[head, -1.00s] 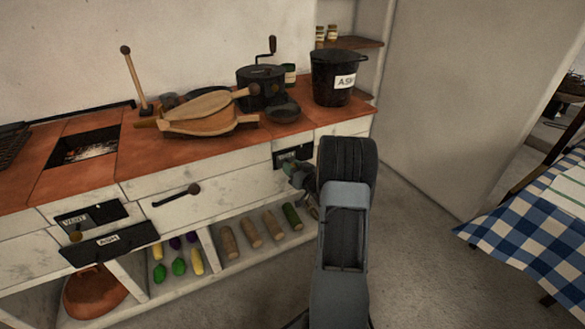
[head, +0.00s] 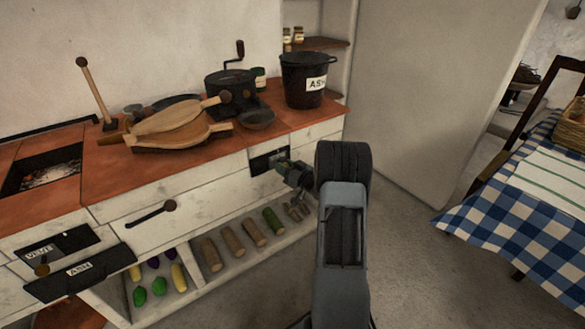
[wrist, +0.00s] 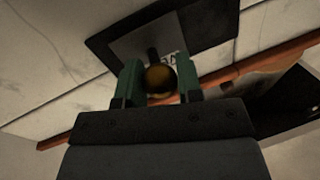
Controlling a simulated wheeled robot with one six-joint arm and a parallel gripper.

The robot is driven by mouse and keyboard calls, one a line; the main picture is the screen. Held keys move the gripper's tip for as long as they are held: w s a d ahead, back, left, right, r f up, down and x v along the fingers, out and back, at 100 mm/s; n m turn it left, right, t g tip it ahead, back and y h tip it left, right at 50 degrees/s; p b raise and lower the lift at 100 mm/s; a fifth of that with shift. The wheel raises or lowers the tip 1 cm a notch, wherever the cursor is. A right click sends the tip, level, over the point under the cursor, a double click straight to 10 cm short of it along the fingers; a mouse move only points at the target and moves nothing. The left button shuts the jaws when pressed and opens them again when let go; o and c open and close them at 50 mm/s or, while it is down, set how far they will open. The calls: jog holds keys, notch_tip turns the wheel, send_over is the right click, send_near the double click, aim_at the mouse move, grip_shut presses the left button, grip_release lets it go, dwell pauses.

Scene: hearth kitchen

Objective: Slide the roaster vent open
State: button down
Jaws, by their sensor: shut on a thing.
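The roaster vent is a small dark panel (head: 266,159) on the white cabinet front, below the counter's right part. In the wrist view, a lighter grey plate (wrist: 135,43) with partly hidden lettering lies against its black backing (wrist: 212,22). My gripper (head: 284,166) is at the panel's right part in the head view. In the wrist view, the green fingers of my gripper (wrist: 160,82) are shut on a round brownish knob (wrist: 159,79) in front of the plate. The arm hides part of this area in the head view.
A lidded black roaster with a crank (head: 230,92) and a black ash bucket (head: 306,80) stand on the counter. Another panel marked VENT (head: 60,246) and an ASH drawer (head: 80,277) are at lower left. A table with a checked cloth (head: 520,215) stands at right, with floor between.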

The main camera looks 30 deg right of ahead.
jog(key=shift+d, duration=0.2)
jog(key=c, duration=0.9)
grip_release()
jog(key=shift+d, duration=0.15)
jog(key=shift+c, duration=0.2)
jog(key=shift+o, duration=0.8)
jog(key=p+v, duration=0.3)
jog(key=v, duration=1)
jog(key=shift+s, duration=0.4)
